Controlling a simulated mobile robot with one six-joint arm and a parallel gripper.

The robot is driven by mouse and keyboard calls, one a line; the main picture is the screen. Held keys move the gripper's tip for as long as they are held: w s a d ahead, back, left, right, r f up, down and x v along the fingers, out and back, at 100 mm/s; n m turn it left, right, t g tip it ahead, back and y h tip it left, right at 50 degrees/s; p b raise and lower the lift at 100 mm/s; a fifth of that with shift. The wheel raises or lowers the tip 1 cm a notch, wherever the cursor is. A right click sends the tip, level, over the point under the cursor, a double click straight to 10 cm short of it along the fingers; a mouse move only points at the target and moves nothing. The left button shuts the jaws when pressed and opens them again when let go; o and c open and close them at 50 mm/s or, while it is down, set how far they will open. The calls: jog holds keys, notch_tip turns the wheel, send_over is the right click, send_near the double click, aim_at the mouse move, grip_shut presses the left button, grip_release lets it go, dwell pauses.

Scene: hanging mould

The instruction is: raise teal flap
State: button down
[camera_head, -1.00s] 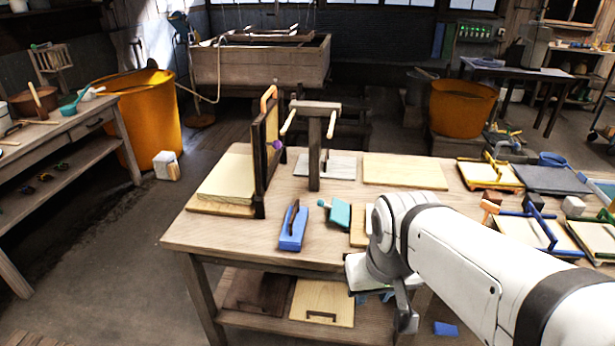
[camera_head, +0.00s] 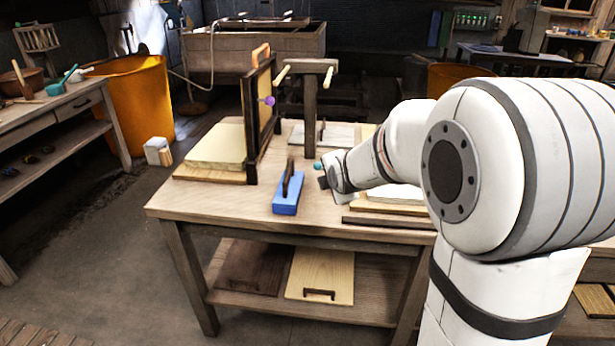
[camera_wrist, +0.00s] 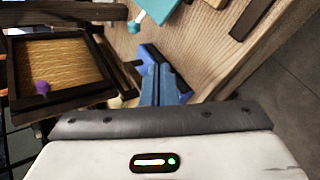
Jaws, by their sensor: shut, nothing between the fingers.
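A teal piece with a pale teal knob (camera_wrist: 152,10) shows at the top edge of the wrist view. I cannot tell for sure that it is the flap. In the head view only a small teal tip (camera_head: 318,166) shows beside my wrist; my arm hides the rest. My gripper (camera_wrist: 158,78) is shut and empty, its blue fingers pointing toward the blue block with a dark handle (camera_wrist: 152,58). The gap between fingertips and block is hard to judge. That block (camera_head: 286,205) stands near the table's front edge in the head view.
An upright dark frame (camera_head: 249,125) with an orange top and purple knob stands left on the table, beside a pale stack (camera_head: 215,148). A wooden T-shaped post (camera_head: 310,115) rises behind the teal tip. The table's left front is bare.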

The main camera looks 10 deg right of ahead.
jog(key=w+f+n+b, duration=0.1)
jog(key=w+n, duration=0.1)
jog(key=w+f+n+t+b, duration=0.1)
jog(key=w+f+n, duration=0.1)
jog(key=w, duration=0.1)
jog(key=w+a+f+n+t+b, duration=0.1)
jog(key=w+f+n, duration=0.1)
jog(key=shift+w+a+f+y, duration=0.1)
jog(key=shift+w+f+y, duration=0.1)
jog(key=shift+w+y, duration=0.1)
jog(key=shift+w+a+f+n+t+b, duration=0.2)
jog(key=shift+w+n+t+b, duration=0.3)
jog(key=shift+n, duration=0.4)
jog(key=shift+w, duration=0.1)
jog(key=x, duration=1)
jog(key=shift+a, duration=0.2)
